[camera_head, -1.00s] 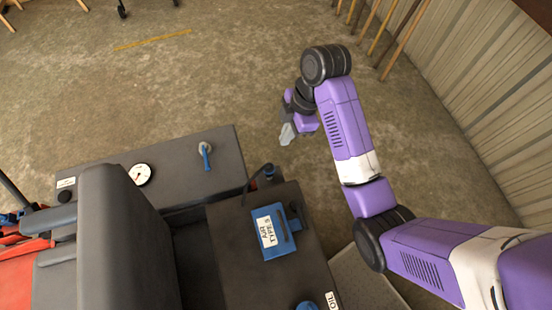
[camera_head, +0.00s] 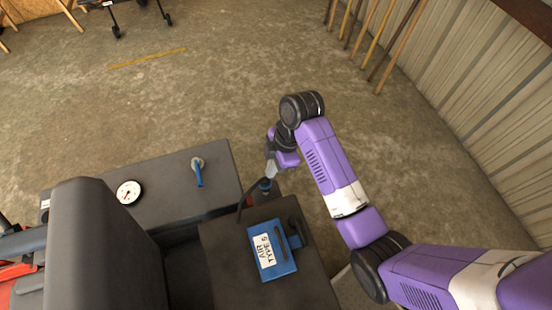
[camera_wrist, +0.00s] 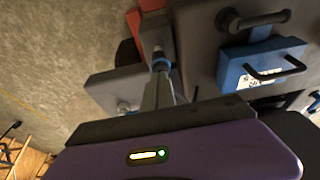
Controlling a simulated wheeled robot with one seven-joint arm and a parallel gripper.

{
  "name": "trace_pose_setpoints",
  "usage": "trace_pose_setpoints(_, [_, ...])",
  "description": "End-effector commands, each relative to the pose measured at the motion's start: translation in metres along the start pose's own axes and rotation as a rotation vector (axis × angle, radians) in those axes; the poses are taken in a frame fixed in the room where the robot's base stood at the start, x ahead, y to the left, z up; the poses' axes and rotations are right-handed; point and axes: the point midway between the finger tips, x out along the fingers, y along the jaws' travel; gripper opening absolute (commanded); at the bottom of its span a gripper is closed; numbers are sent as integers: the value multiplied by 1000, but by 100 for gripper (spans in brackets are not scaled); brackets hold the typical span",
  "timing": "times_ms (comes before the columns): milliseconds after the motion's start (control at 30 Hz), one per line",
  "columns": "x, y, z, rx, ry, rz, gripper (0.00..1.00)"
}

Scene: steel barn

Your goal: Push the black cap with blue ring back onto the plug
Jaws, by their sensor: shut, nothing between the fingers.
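The small black cap with a blue ring (camera_head: 265,184) is at the far edge of the dark machine, beside a curved black hose. In the wrist view the blue ring (camera_wrist: 160,65) shows just beyond my fingertips. My gripper (camera_head: 271,174) is shut and empty, with its tips at or very close to the cap; I cannot tell whether they touch. In the wrist view its grey fingers (camera_wrist: 159,84) point at the cap. The plug is not clearly visible, and the seating of the cap cannot be told.
A blue block labelled AIR TYPE S (camera_head: 272,250) with a handle sits on the machine top. A gauge (camera_head: 129,192) and a blue-handled valve (camera_head: 198,172) are on the left panel. A dark seat-like back (camera_head: 95,245) rises nearby.

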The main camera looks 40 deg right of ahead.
Motion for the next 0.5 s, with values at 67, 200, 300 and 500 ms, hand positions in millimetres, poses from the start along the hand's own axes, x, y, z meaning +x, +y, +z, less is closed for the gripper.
trace_pose_setpoints(67, [11,-1,4,3,-1,-2,0])
trace_pose_setpoints(200, [24,0,8,1,0,-1,0])
trace_pose_setpoints(300, [29,0,10,1,0,0,0])
trace_pose_setpoints(500, [31,0,10,1,0,1,0])
